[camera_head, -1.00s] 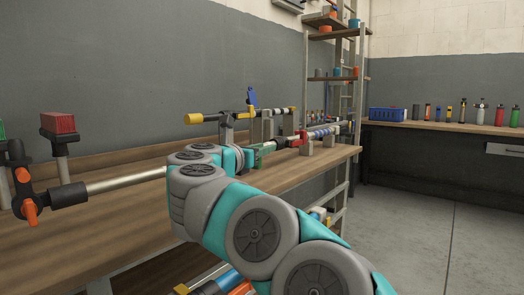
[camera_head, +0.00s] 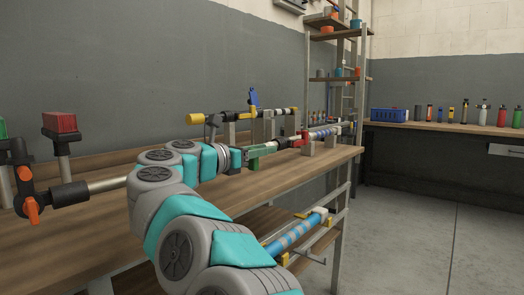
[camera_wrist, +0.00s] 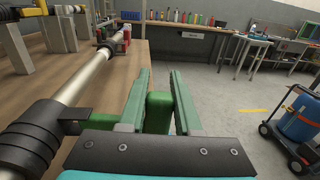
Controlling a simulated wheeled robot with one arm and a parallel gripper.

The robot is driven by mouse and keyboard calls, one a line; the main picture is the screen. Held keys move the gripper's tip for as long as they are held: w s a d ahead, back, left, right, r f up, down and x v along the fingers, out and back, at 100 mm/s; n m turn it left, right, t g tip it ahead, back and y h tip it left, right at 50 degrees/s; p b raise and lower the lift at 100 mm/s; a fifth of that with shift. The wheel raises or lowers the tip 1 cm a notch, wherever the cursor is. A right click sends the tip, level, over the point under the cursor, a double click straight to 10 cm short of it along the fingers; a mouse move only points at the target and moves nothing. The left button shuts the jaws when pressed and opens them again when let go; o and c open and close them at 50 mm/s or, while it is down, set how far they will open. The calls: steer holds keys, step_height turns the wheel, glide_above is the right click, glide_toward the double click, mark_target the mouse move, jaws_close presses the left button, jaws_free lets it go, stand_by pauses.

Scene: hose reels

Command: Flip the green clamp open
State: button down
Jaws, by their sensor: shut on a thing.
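The green clamp (camera_head: 262,150) sits on the pipe line on the long wooden workbench, just right of my wrist in the head view. In the wrist view its green lever (camera_wrist: 158,112) stands between my two finger pads, beside the black collar (camera_wrist: 30,138) on the steel pipe (camera_wrist: 85,80). My gripper (camera_wrist: 161,78) is shut on this lever, with the pads apart by its width. In the head view my gripper (camera_head: 240,158) is at the clamp's left end, and my arm covers part of the pipe. The clamp's latch details are too small to tell.
A red clamp (camera_head: 305,136) is farther along the pipe on grey supports. A yellow-ended pipe (camera_head: 196,118) runs behind. A red block on a post (camera_head: 60,123) stands at the left. Open floor (camera_head: 400,220) lies right of the workbench (camera_head: 290,172); a blue drum (camera_wrist: 301,115) stands on a cart.

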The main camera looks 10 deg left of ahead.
steer(key=shift+r, duration=0.15)
steer(key=c, duration=0.6)
jaws_free()
steer(key=b+v, duration=0.1)
steer(key=v, duration=0.7)
